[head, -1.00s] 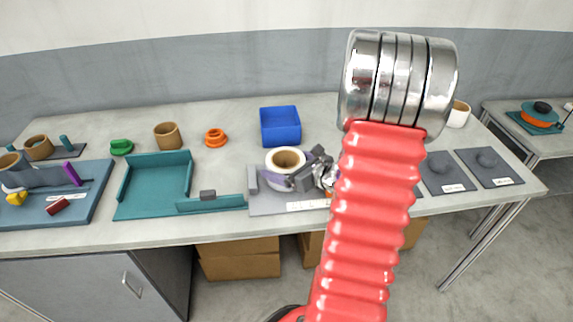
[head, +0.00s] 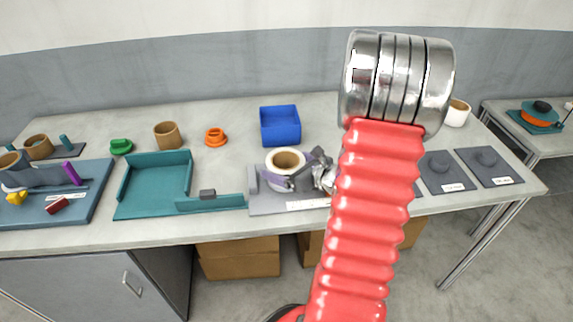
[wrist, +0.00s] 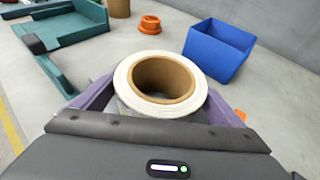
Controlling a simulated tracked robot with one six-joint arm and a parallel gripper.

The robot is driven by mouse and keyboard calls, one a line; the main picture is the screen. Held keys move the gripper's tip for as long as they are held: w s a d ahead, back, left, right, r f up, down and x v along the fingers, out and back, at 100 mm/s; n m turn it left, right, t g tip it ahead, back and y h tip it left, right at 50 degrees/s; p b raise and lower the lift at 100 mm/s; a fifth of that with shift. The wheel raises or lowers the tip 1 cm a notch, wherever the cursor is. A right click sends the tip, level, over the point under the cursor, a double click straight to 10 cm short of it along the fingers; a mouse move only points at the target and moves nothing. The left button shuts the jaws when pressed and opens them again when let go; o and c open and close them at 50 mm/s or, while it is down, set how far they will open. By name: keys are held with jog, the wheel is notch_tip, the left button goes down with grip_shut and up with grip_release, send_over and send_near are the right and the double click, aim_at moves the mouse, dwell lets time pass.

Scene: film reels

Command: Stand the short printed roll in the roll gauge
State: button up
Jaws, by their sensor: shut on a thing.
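A short white roll (head: 286,157) with a brown core is upright in my gripper (head: 299,170), over the grey plate of what looks like the roll gauge (head: 263,203). A grey upright block stands at the plate's left end, just left of the roll. In the wrist view the roll (wrist: 122,85) sits between the purple fingers of my gripper (wrist: 158,100), which is shut on it. The roll's lower side is mostly hidden, so I cannot tell whether it touches the plate. My arm hides the plate's right part.
A teal tray (head: 122,190) with a low front wall lies left of the plate. A blue bin (head: 280,128), an orange ring piece (head: 215,138) and a brown roll (head: 167,135) stand behind. Dark pads (head: 488,167) lie at right. Bare tabletop shows behind the plate.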

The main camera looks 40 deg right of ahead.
jog(key=shift+f, duration=0.15)
jog(key=o, duration=1.2)
jog(key=shift+v, duration=5.45)
